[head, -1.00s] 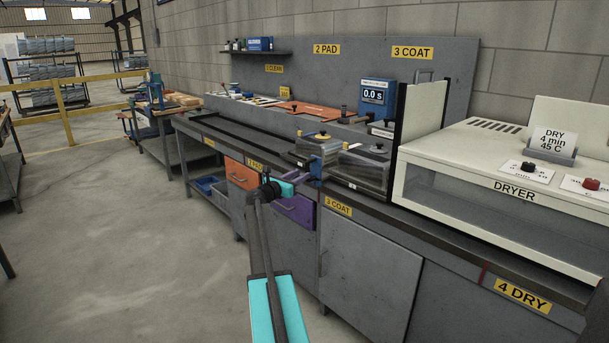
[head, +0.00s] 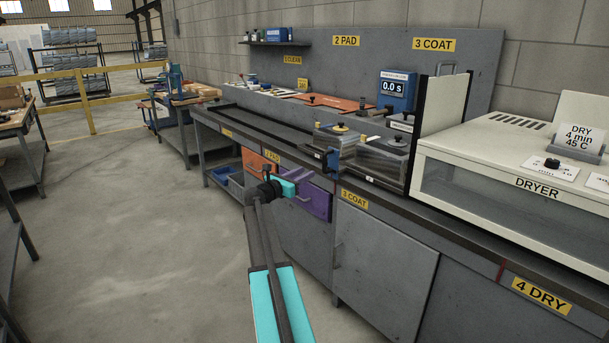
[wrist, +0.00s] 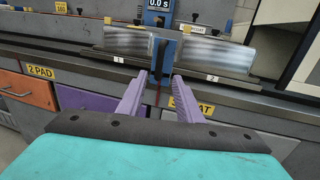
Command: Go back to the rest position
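My gripper (head: 316,179) is in front of the bench, near the purple drawer (head: 310,203) in the head view. In the wrist view its two purple fingers (wrist: 157,97) stand apart with nothing between them, so it is open and empty.
The grey bench (head: 382,255) runs along the wall, with the dryer (head: 500,195) at the right. A timer (head: 397,90) reads 0.0 s. An orange drawer (head: 258,163) is left of the purple one. Open floor (head: 130,240) lies to the left, with tables at the far left edge.

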